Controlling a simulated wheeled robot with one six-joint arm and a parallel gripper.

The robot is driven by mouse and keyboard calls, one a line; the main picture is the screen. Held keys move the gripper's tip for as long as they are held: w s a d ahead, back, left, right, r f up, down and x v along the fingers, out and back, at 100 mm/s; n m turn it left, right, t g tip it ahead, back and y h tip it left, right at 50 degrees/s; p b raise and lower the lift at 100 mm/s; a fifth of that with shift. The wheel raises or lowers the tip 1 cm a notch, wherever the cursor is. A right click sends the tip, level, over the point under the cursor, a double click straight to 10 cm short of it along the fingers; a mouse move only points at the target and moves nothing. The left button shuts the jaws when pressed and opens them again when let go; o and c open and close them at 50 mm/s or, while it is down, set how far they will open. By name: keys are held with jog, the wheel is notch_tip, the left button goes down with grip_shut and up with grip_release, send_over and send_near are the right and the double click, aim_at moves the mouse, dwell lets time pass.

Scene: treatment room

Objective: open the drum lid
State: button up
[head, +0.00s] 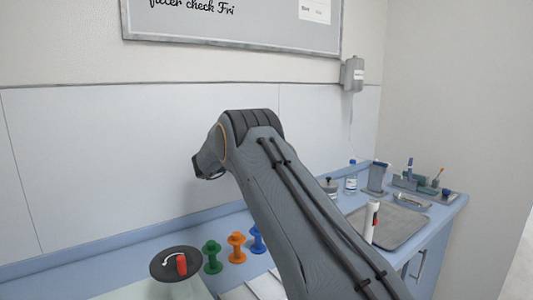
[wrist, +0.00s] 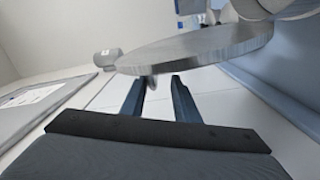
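A round brushed-metal disc, which looks like the drum lid (wrist: 205,48), crosses the upper middle of the wrist view. It appears to stand up steeply from a pale metal body, probably the drum (wrist: 275,6), at the top right corner. A small tab hangs from the lid's near edge, close to my fingertips. My gripper (wrist: 157,82) has its two fingers spread with a gap between them; I see no grip on the tab. In the head view my arm hides the gripper, the lid and the drum.
A whiteboard (head: 230,30) hangs on the wall.

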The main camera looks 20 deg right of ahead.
jog(key=shift+r, duration=0.2)
jog(key=b+v, duration=0.2)
jog(key=v, duration=0.6)
dwell(0.3)
jog(key=shift+a, duration=0.15)
jog(key=p+v, duration=0.1)
jog(key=v, duration=0.7)
jog(key=shift+a, duration=0.3)
dwell(0.5)
jog(key=shift+s, duration=0.1)
dwell(0.4)
